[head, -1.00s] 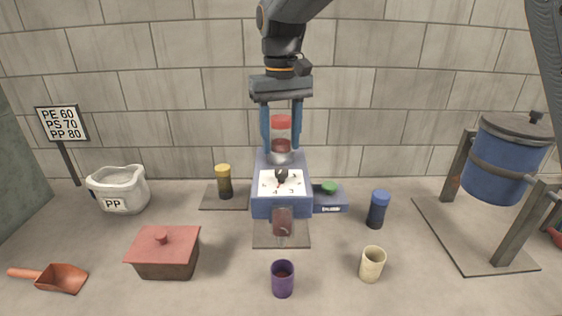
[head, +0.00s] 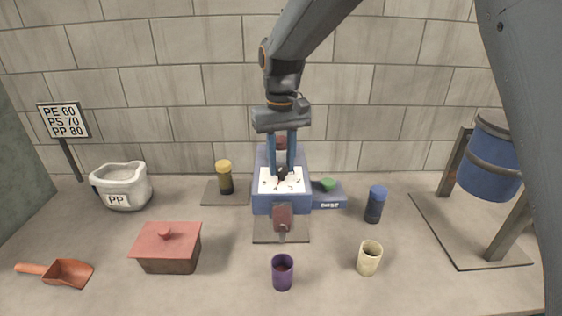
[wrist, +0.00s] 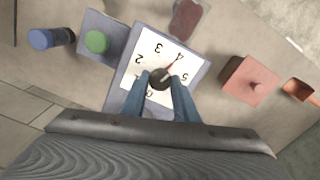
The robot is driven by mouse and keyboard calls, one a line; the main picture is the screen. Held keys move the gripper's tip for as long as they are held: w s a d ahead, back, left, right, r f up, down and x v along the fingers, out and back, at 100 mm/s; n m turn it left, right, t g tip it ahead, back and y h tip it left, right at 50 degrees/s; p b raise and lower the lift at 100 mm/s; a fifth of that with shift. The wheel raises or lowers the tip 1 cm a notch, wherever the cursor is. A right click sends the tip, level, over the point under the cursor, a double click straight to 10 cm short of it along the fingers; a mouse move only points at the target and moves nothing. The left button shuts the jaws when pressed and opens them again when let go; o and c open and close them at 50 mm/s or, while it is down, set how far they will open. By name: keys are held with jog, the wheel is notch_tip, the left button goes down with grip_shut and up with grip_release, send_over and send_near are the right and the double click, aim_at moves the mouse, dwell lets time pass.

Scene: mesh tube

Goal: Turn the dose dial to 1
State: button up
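The dose dial's dark knob (wrist: 160,78) sits in the middle of a white numbered plate (wrist: 132,78) on the blue machine (head: 262,203). In the wrist view its red pointer (wrist: 171,67) aims at the 4. The 2, 3 and 5 are readable; the 1 cannot be made out. My gripper (head: 281,173) reaches down from above, with one blue finger on each side of the knob. In the wrist view my gripper (wrist: 160,76) is closed in to the knob's sides. The fingers hide part of the plate.
A green button (head: 328,185) is right of the machine. Around stand a yellow-capped jar (head: 224,178), a blue-capped jar (head: 376,204), a purple cup (head: 282,272), a cream cup (head: 369,259), a red-lidded box (head: 166,246) and a white PP bag (head: 122,187).

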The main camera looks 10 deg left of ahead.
jog(key=shift+c, duration=1.2)
